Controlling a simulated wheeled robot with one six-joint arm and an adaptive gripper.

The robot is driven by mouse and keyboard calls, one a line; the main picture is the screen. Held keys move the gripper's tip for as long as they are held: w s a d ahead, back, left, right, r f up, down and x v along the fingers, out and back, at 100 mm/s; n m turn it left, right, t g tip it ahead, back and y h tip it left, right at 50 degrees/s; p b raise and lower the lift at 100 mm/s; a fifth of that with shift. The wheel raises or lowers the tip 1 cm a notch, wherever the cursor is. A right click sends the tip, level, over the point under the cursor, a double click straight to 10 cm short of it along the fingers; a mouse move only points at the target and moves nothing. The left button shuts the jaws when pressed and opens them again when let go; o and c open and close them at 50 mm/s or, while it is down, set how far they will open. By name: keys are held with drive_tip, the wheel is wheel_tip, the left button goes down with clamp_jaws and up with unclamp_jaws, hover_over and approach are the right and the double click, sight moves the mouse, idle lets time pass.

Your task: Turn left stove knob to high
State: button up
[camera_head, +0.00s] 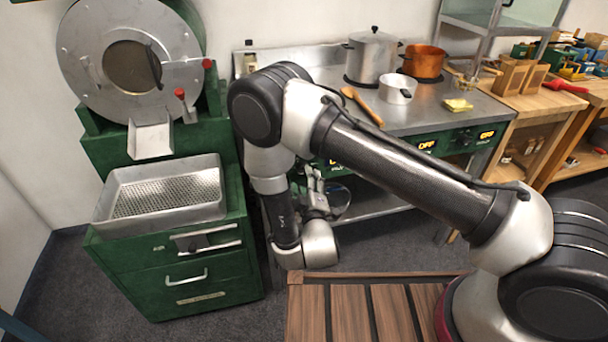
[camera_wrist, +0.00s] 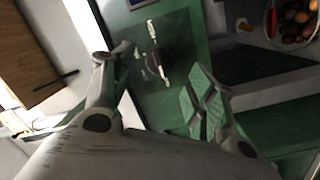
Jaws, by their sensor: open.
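The stove (camera_head: 440,112) has a green front panel with lit displays; the two on the right read OFF. The left display (camera_head: 333,162) is mostly covered by my arm. In the wrist view the dark round left knob (camera_wrist: 157,62) sits on the green panel, with pale marks around it. My gripper (camera_wrist: 160,72) is open, with one finger on each side of the knob in the picture; I cannot tell whether either touches it. In the head view my gripper (camera_head: 316,187) is in front of the stove's left part, and the left knob is hidden.
A steel pot (camera_head: 372,57), an orange pot (camera_head: 424,62), a white saucepan (camera_head: 397,89) and a wooden spoon (camera_head: 360,104) are on the stove top. A green roaster with a perforated tray (camera_head: 165,195) stands left. A bowl of chestnuts (camera_wrist: 296,22) shows at the wrist view's upper right.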

sight(304, 173)
drive_tip(key=w, duration=0.4)
drive_tip(key=shift+w+a, duration=0.15)
drive_tip(key=shift+a, duration=0.2)
drive_tip(key=c, duration=1)
drive_tip(key=shift+c, duration=0.2)
